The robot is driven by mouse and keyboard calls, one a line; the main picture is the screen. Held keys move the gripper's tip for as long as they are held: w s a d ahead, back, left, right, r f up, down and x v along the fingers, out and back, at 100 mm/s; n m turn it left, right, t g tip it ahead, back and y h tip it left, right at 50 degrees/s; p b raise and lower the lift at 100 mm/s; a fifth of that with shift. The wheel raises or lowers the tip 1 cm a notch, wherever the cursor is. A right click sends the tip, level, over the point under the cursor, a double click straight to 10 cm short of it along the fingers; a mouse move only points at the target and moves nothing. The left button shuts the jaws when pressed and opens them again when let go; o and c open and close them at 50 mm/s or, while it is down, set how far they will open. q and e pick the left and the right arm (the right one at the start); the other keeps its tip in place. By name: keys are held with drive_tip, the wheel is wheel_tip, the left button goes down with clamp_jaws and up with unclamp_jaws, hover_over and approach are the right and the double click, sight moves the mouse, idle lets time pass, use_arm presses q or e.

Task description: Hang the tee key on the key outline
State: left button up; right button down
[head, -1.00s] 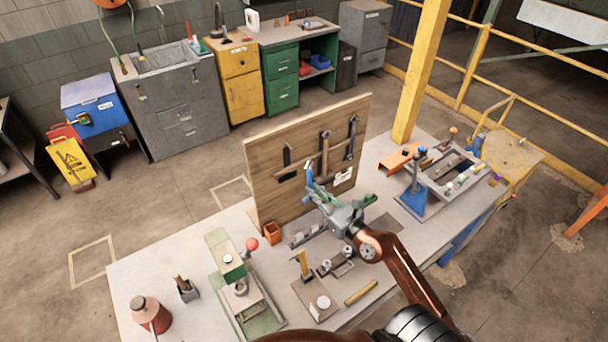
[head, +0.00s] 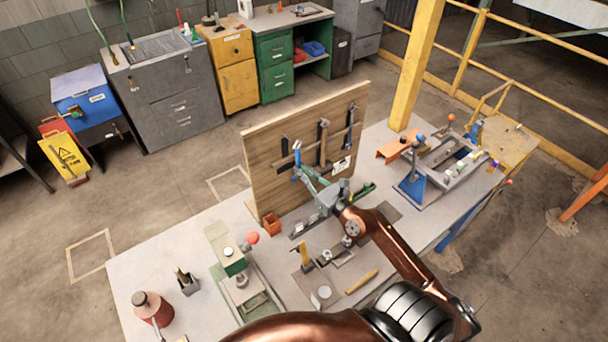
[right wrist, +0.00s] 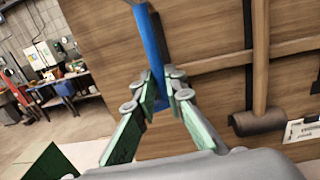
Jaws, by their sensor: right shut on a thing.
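The blue tee key (head: 297,156) is in my right gripper (head: 304,176), held roughly upright in front of the wooden board (head: 262,190). A dark shape on the board (head: 285,145), likely the key outline, is just left of the key. It is partly hidden behind the key and gripper. I cannot tell whether the key touches the board. My left gripper is out of view.
A hammer-like tool (head: 322,142) and a dark tool (head: 349,128) hang to the right of the key. A white label (head: 341,165) is below them. An orange bin (head: 271,224) and a green press (head: 228,250) stand on the bench.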

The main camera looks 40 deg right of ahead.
drive_tip(key=shift+w+d, duration=0.1)
drive_tip(key=shift+w, duration=1.15)
drive_tip(key=shift+w+f, duration=0.1)
drive_tip(key=shift+w, duration=0.15)
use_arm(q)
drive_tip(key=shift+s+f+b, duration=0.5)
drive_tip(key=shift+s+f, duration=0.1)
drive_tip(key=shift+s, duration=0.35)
use_arm(e)
drive_tip(key=w, duration=0.1)
drive_tip(key=w+f, duration=0.1)
drive_tip(key=shift+w+d, duration=0.2)
drive_tip(key=shift+w, duration=0.15)
